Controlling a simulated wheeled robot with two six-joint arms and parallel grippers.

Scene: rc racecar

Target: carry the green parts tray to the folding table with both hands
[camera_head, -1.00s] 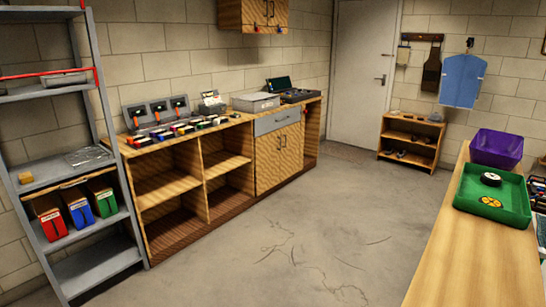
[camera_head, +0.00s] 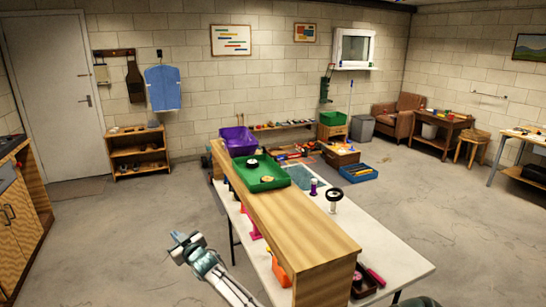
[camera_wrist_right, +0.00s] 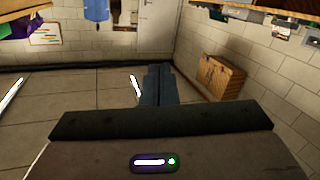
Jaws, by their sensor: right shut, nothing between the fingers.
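The green parts tray (camera_head: 278,186) sits on the long wooden top (camera_head: 290,228) in the head view, right of the purple bin. A black wheel and a yellow round part lie in it. My right gripper (camera_head: 178,240) is in the lower middle, left of the wooden top and well short of the tray. It is shut and empty; its closed fingers (camera_wrist_right: 158,84) also show in the right wrist view. My left gripper is not in view. A white-topped table (camera_head: 395,262) with thin legs stands along the wooden top; I cannot tell if it is the folding table.
A purple bin (camera_head: 238,139) stands beyond the tray. A spoked wheel on a stand (camera_head: 334,198) and small tools are on the white table. Another table (camera_head: 518,137) is at the far right. Bare floor lies left of the wooden top and at the right.

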